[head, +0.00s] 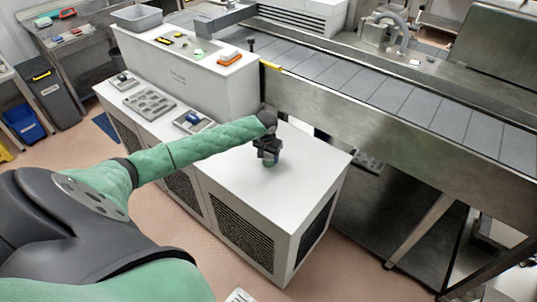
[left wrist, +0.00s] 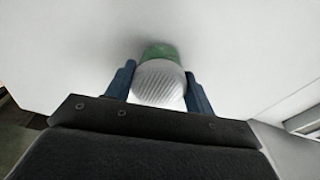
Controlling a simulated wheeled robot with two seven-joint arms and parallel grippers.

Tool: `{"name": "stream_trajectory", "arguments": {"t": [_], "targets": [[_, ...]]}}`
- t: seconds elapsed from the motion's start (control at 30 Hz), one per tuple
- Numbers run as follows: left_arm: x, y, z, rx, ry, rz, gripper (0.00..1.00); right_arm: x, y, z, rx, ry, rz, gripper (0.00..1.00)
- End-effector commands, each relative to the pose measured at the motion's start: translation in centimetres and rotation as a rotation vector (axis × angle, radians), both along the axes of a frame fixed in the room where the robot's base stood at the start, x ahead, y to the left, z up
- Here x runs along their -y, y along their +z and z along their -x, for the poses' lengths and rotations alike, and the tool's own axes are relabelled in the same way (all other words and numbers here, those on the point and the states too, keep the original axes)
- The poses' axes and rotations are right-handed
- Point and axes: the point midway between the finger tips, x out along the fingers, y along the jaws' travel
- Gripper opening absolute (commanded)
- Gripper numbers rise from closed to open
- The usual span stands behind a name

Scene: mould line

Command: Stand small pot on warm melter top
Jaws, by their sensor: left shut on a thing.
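My left gripper (head: 267,150) is over the white cabinet top (head: 310,160), which I take to be the warm melter top. In the left wrist view its two blue fingers (left wrist: 160,85) are shut on the small pot, a rounded thing with a ribbed pale top (left wrist: 160,84) and a green side (left wrist: 160,51). In the head view only a bit of the small pot (head: 269,162) shows below the gripper. It is at or just above the white surface; I cannot tell whether it touches. My right gripper is not in view.
A mould tray (head: 150,104) and a blue-topped device (head: 192,122) lie on the cabinet's left part. A raised white housing (head: 190,75) stands behind them. A conveyor (head: 390,95) runs along the back right. The white top around my gripper is clear.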

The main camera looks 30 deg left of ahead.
Motion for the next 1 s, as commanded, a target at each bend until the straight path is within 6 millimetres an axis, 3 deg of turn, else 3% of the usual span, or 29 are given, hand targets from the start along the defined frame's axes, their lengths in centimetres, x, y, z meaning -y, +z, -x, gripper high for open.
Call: {"name": "stream_trajectory", "arguments": {"t": [0.27,0.3,0.4,0.7,0.87,0.93,1.0], "targets": [[0.0,-0.2,0.0,0.0,0.0,0.0,0.28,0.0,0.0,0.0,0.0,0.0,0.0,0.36],[0.0,-0.3,0.0,0.0,0.0,0.0,0.55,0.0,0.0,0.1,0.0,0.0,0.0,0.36],[0.0,-0.2,0.0,0.0,0.0,0.0,0.75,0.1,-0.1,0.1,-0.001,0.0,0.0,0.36],[0.0,-0.2,0.0,0.0,0.0,0.0,0.75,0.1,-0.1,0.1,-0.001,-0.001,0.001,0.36],[-0.1,0.8,0.0,0.002,0.001,0.001,0.75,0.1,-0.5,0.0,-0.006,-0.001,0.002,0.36],[-0.1,1.8,0.2,0.002,0.0,0.0,0.75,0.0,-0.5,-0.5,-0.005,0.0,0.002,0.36],[0.0,2.9,0.3,0.003,-0.002,-0.001,0.75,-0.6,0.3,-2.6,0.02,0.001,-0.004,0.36]]}}
